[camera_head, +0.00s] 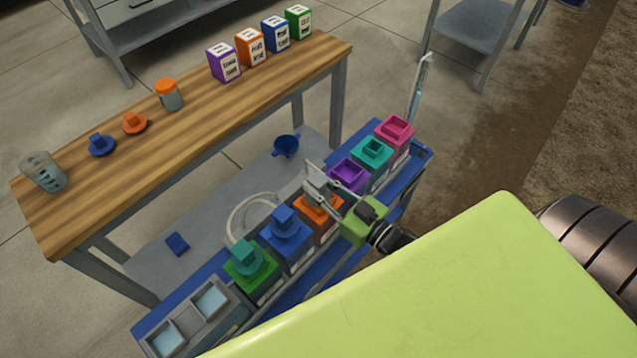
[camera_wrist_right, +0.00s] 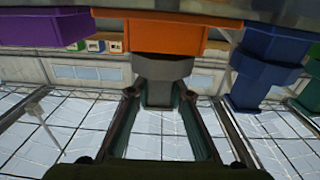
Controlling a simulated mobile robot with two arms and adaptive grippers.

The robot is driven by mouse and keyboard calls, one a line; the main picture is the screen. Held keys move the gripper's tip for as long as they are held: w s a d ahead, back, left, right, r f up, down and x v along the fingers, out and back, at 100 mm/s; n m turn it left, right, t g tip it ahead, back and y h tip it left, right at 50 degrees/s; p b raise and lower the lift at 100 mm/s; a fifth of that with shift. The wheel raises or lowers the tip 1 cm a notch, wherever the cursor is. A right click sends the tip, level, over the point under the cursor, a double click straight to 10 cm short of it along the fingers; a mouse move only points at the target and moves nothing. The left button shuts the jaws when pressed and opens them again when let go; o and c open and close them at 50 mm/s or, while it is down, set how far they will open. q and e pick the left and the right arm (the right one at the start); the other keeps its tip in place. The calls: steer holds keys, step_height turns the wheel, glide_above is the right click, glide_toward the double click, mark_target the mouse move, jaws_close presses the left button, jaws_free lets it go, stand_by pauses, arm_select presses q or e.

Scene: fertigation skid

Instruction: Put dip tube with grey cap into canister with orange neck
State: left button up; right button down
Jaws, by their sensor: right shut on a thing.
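The canister with the orange neck (camera_head: 322,212) stands in the row on the blue skid, between the blue-necked and purple-necked canisters. My right gripper (camera_head: 322,180) is over it, shut on the grey cap (camera_wrist_right: 163,82) of the dip tube. In the right wrist view the cap lies between the two fingers, close against the orange neck (camera_wrist_right: 165,35) and lined up with it. I cannot tell whether the cap is fully seated. The tube below the cap is not visible; it may be hidden inside the canister. My left gripper is out of view.
The blue-necked canister (camera_head: 286,238) and green-necked canister (camera_head: 250,266) carry caps. The purple (camera_head: 348,175), teal (camera_head: 372,152) and pink (camera_head: 396,130) necks look open. A pale hose loop (camera_head: 243,212) is behind the row. A wooden bench (camera_head: 195,125) holds jars and boxes.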

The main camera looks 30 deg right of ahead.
steer(key=c, duration=1.8)
jaws_free()
steer(key=shift+o, duration=0.2)
steer(key=shift+s, duration=0.1)
steer(key=v, duration=1.1)
steer(key=shift+s, duration=0.35)
steer(key=shift+d, duration=0.15)
